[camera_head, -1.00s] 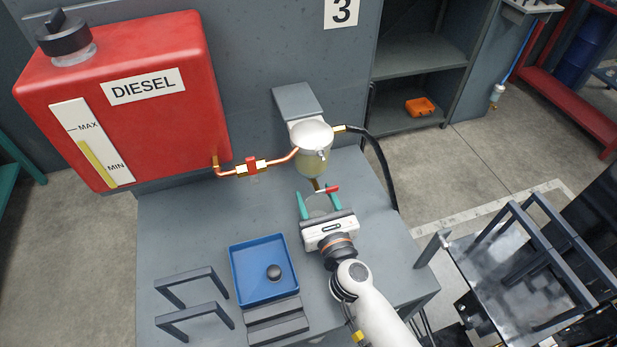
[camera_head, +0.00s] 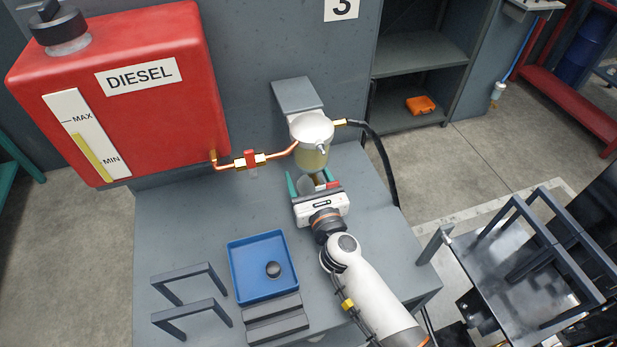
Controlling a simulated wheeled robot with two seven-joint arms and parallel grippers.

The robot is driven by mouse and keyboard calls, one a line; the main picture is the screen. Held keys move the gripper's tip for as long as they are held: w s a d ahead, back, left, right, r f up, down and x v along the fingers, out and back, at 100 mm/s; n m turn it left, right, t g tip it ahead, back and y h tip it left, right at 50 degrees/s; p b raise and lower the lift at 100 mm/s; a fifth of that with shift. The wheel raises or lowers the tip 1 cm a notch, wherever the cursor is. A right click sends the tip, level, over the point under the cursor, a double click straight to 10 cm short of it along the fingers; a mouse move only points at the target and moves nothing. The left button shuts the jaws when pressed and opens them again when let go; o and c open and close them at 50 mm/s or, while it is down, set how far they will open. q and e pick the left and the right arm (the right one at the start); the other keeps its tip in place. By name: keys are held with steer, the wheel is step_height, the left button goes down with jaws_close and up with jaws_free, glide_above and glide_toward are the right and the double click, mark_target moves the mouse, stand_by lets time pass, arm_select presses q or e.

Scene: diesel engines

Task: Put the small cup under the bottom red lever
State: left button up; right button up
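The small cup (camera_head: 311,185) is a greyish vessel between the green fingers of my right gripper (camera_head: 310,179); the gripper body hides much of it. The fingers stand on both sides of the cup and appear closed on it. The bottom red lever (camera_head: 333,184) shows beside the right finger, below the fuel filter (camera_head: 313,140) with its clear yellowish bowl. The cup is close under the filter bowl; whether it is directly under the lever, or touching the table, I cannot tell. My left gripper is not in view.
A red diesel tank (camera_head: 150,115) feeds the filter through a copper pipe with a red valve (camera_head: 250,159). A black hose (camera_head: 381,160) runs down at right.

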steer(key=shift+o, duration=0.3)
steer(key=shift+r, duration=0.15)
steer(key=v, duration=1.2)
steer(key=shift+b, duration=0.4)
